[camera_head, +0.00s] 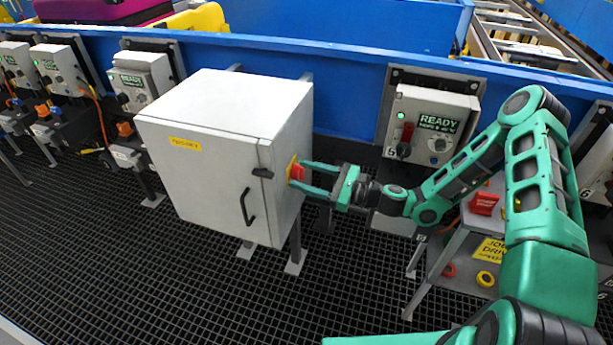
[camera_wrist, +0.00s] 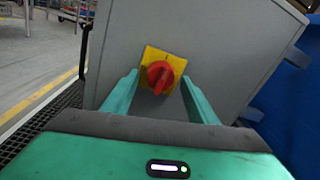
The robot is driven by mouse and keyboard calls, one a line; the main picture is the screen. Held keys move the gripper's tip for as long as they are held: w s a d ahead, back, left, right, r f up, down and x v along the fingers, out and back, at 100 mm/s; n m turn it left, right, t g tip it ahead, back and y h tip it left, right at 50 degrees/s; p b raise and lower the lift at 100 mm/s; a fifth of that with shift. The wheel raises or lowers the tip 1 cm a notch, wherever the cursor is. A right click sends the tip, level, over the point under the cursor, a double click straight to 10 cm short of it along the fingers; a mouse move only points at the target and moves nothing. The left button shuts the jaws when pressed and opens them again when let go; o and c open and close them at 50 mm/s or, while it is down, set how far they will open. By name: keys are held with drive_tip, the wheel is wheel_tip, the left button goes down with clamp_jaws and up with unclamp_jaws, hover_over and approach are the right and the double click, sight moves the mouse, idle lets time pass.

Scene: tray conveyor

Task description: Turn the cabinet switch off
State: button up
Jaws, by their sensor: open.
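A light grey cabinet (camera_head: 207,122) with a black door handle stands on legs at the middle left of the head view. Its switch (camera_head: 296,171), a red rotary knob on a yellow plate, is on the cabinet's right side. The knob also shows in the wrist view (camera_wrist: 160,76), with its grip bar pointing downward. My gripper (camera_head: 305,178) is open, with its green fingers reaching to the switch. In the wrist view the fingers (camera_wrist: 160,82) stand on either side of the knob and look apart from it. Whether either finger touches it I cannot tell.
A blue conveyor side wall (camera_head: 340,68) runs behind the cabinet. A READY control box (camera_head: 430,122) hangs on it to the right. A small stand with a yellow sign (camera_head: 489,250) is below my arm. Black grating floor (camera_head: 130,255) is clear in front.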

drive_tip(key=shift+c, duration=0.7)
drive_tip(key=c, duration=0.9)
drive_tip(key=shift+d, duration=0.1)
drive_tip(key=shift+n, duration=0.3)
drive_tip(key=n, duration=0.9)
drive_tip(key=n+g+y, duration=0.1)
drive_tip(key=n, duration=0.8)
drive_tip(key=shift+w+r, duration=0.1)
drive_tip(key=shift+w, duration=0.1)
